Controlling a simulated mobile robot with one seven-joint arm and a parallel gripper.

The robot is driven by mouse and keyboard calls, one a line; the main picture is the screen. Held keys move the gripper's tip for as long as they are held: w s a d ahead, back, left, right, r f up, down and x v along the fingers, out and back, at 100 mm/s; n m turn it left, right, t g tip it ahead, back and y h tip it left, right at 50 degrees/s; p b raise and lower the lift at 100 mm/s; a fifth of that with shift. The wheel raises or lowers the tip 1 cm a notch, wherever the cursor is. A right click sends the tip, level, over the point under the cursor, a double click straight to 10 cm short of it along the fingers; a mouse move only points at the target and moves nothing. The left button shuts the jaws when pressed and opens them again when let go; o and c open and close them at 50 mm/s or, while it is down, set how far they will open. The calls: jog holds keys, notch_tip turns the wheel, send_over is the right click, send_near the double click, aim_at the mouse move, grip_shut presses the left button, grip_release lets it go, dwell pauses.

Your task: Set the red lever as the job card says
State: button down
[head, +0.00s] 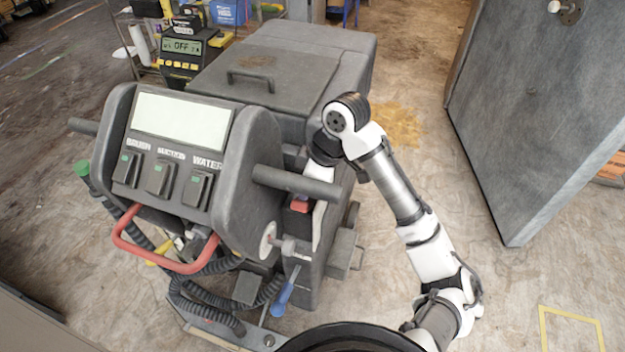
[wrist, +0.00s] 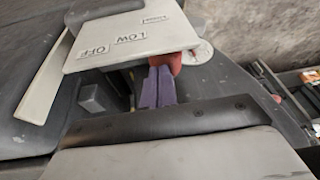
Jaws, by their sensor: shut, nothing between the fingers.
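The red lever (wrist: 172,62) shows in the wrist view at the edge of a white plate (wrist: 120,42) lettered OFF and LOW; a third label is too small to read. My gripper (wrist: 158,72) has its purple fingers together, tips right at the lever's underside; I cannot tell whether they touch. In the head view a red piece (head: 299,205), likely the same lever, sits on the machine's right side below the grey handle bar. My fingers are hidden there behind the machine and arm. I cannot make out a job card.
The grey floor machine (head: 290,70) has a panel with switches marked BRUSH, SUCTION and WATER, and a red loop handle (head: 120,240). A black and yellow device (head: 182,50) behind it displays OFF. A large grey door (head: 540,110) stands at right. Floor between them is open.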

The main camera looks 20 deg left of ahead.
jog(key=shift+w, duration=0.2)
jog(key=shift+w+r+p, duration=0.25)
jog(key=shift+w+p, duration=0.1)
jog(key=shift+w, duration=0.35)
